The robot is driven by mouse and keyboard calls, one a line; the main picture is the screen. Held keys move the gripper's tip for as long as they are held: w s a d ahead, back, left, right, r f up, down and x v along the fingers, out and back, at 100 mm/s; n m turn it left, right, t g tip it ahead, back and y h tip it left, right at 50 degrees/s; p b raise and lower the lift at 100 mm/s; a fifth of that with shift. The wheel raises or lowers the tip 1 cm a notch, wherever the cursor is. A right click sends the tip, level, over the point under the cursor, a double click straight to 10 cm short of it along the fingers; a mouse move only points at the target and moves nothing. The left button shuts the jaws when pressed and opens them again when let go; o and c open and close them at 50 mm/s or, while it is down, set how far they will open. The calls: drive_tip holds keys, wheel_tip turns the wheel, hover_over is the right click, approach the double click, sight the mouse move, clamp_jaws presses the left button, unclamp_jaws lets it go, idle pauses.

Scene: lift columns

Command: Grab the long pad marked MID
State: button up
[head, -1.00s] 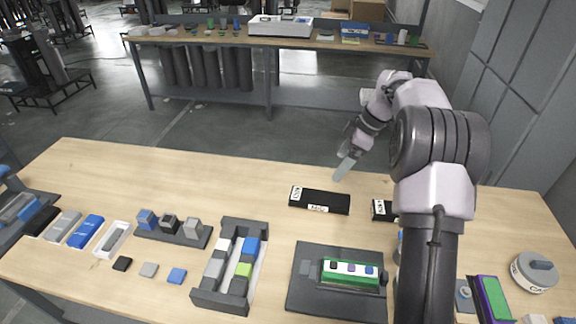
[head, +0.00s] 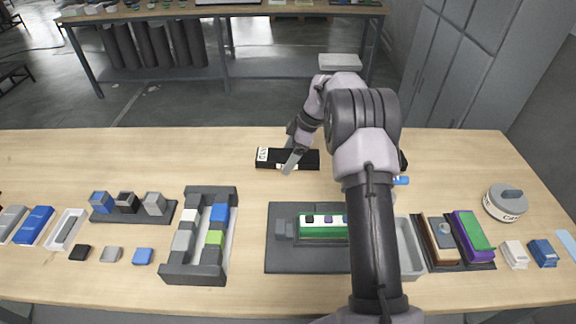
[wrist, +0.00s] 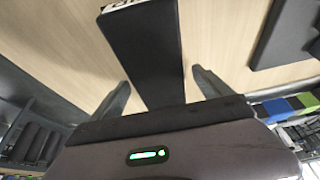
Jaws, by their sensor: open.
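A long black pad (head: 304,159) lies on the wooden table behind the green-topped block, with white labels at its left end and front edge; the lettering is too small to read. A second black item (head: 402,161) shows only partly, hidden behind my arm. My gripper (head: 289,163) is at the first pad, in front of its middle in the head view. In the wrist view my gripper (wrist: 160,77) is open, and the black pad (wrist: 146,45) runs lengthwise between its two fingers. The fingers appear apart from the pad's sides. I cannot tell the height between them.
A dark tray with the green-topped block (head: 322,231) stands in front of the pad. A dark rack of coloured blocks (head: 172,270) is to its left. A round grey canister (head: 505,203) is at the right. The table left of the pad is clear.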

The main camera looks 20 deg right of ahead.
drive_tip(key=shift+w+a+f, duration=0.15)
drive_tip(key=shift+a+f, duration=0.05)
drive_tip(key=shift+f, duration=0.3)
drive_tip(key=shift+r, duration=0.2)
drive_tip(key=shift+c, duration=0.7)
clamp_jaws()
